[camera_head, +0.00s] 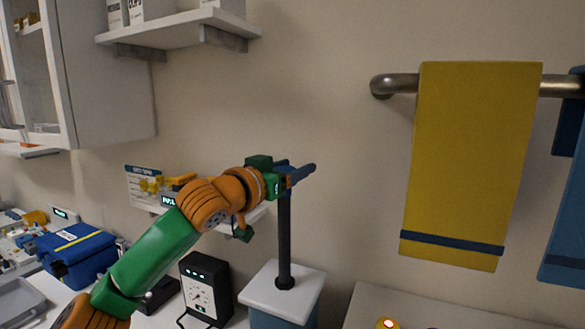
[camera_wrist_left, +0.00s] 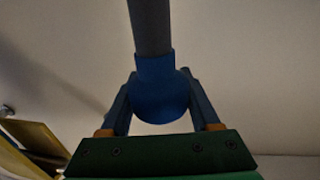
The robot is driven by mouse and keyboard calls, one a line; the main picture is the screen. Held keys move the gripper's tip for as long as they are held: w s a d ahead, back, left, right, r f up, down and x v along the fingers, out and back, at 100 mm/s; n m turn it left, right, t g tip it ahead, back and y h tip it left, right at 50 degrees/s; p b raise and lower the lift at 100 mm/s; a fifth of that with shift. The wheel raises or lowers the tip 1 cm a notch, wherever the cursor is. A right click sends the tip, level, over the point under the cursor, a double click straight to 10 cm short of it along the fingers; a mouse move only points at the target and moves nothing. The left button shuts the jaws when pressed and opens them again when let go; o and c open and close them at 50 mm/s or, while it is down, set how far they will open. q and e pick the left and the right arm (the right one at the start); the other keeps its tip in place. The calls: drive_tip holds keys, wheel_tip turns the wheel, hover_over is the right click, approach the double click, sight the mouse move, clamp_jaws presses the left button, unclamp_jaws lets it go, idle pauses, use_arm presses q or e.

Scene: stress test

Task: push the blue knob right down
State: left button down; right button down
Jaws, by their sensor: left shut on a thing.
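The blue knob (camera_wrist_left: 161,92) sits on the end of a dark rod (camera_head: 285,235). The rod stands upright and long out of the white lid (camera_head: 262,290) of a blue box (camera_head: 270,319), so the knob is well above the lid. My left gripper (camera_head: 298,176) is at the top of the rod, shut on the knob. In the left wrist view its two blue fingers (camera_wrist_left: 161,104) lie on either side of the knob. In the head view the fingers mostly hide the knob. My right gripper is not in view.
A black meter box (camera_head: 206,287) stands left of the blue box. A blue bag (camera_head: 77,254) lies farther left. A small wall shelf (camera_head: 254,217) is behind my left arm. A yellow towel (camera_head: 470,160) hangs from a rail (camera_head: 397,84) at right.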

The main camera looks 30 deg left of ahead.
use_arm(q)
wheel_tip(320, 180, down, 19)
drive_tip(key=b, duration=1.5)
drive_tip(key=shift+f, duration=0.55)
drive_tip(key=shift+c, duration=0.6)
unclamp_jaws()
drive_tip(key=shift+w, duration=0.1)
drive_tip(key=shift+b, duration=0.3)
drive_tip(key=s+b, duration=0.1)
drive_tip(key=s, duration=0.1)
drive_tip(key=s+b, duration=0.1)
drive_tip(key=s, duration=0.1)
drive_tip(key=s+b, duration=0.1)
drive_tip(key=s, duration=0.2)
drive_tip(key=shift+a, duration=0.4)
drive_tip(key=shift+s, duration=0.1)
